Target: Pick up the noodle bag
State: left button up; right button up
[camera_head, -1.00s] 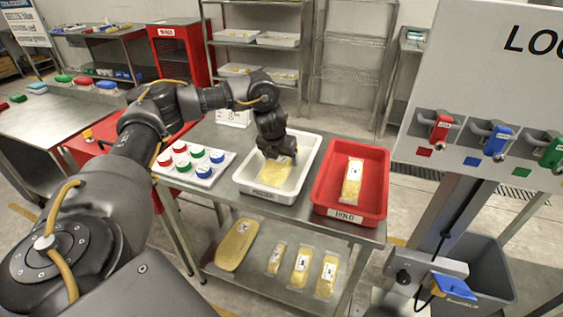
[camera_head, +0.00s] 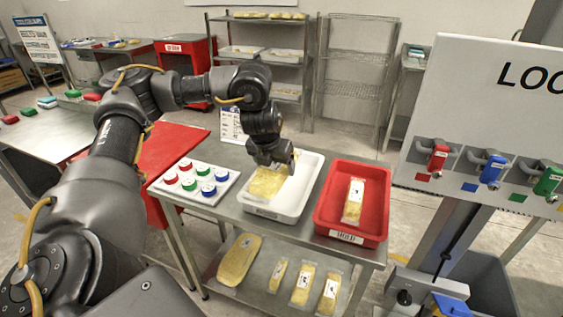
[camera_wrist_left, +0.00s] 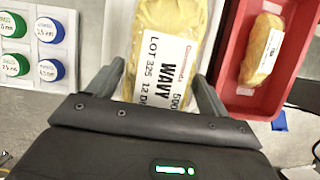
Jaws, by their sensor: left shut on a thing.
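The noodle bag (camera_head: 266,183) is a clear pack of yellow noodles, held over the white tray (camera_head: 301,196). My left gripper (camera_head: 284,162) is shut on it from above. In the left wrist view the bag (camera_wrist_left: 172,30) sits between the two fingers of the gripper (camera_wrist_left: 160,78), with its white "WAVY" label facing the camera. The bag hangs tilted, and its lower end is near the tray; I cannot tell the exact gap. My right gripper is not in view.
A red tray (camera_head: 326,212) with another noodle pack (camera_head: 354,201) stands to the right. A white board (camera_head: 211,196) with coloured caps lies to the left. Several packs lie on the lower shelf (camera_head: 263,292). A grey panel with coloured locks (camera_head: 437,158) stands at the right.

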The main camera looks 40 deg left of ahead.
aim_at(267, 174)
pick_arm(q)
jog(key=s, duration=0.1)
jog(key=s+d+r, duration=0.1)
jog(key=s, duration=0.1)
jog(key=s+r+p, duration=0.1)
jog(key=s, duration=0.1)
jog(key=shift+d+r, duration=0.25)
jog(key=shift+d, duration=0.1)
jog(key=shift+s+d+r, duration=0.15)
jog(key=shift+s+d, duration=0.05)
jog(key=shift+s, duration=0.2)
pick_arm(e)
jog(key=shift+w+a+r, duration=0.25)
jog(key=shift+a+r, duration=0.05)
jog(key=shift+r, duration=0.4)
pick_arm(q)
jog(key=shift+d, duration=0.1)
